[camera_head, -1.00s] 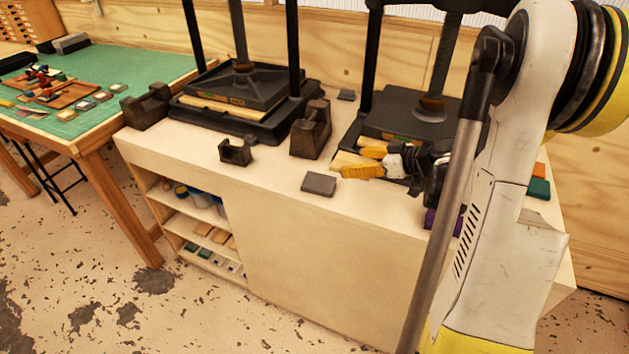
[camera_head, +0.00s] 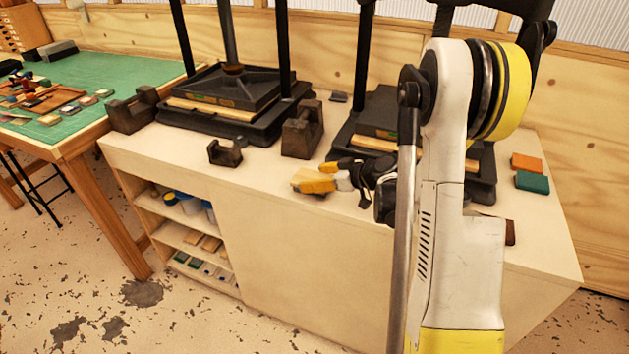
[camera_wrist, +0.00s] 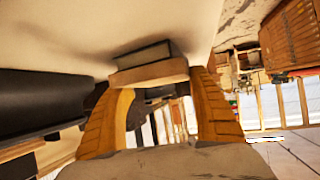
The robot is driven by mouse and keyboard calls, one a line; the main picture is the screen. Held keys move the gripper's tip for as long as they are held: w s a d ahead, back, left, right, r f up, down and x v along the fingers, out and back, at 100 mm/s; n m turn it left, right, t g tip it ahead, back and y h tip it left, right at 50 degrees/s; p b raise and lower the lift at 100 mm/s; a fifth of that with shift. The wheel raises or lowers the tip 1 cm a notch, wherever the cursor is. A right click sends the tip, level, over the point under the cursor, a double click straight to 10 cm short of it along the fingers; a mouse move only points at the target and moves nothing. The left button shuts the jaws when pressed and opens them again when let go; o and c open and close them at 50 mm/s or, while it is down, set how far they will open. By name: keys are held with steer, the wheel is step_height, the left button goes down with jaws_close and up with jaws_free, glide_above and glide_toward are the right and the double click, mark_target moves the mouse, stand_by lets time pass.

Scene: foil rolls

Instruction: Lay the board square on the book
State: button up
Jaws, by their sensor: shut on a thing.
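My gripper (camera_head: 308,178), with orange fingers, is low over the front part of the cabinet top. It is shut on a pale wooden board (camera_wrist: 150,76), which spans between its fingertips in the wrist view. A dark grey book (camera_wrist: 147,53) lies on the pale top just beyond the board in that view. The board overlaps the book's near side there; I cannot tell whether they touch or how square they are. In the head view the board (camera_head: 298,178) shows at the fingertips, and the book is hidden beneath or behind it.
A black press (camera_head: 372,130) stands behind my gripper, and another press (camera_head: 225,100) stands to the left. A rusty weight (camera_head: 302,132) and a small dark one (camera_head: 225,153) sit nearby. Orange (camera_head: 527,162) and teal (camera_head: 532,182) blocks lie at right.

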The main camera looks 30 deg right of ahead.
steer(key=o, duration=1.2)
steer(key=shift+f, duration=0.1)
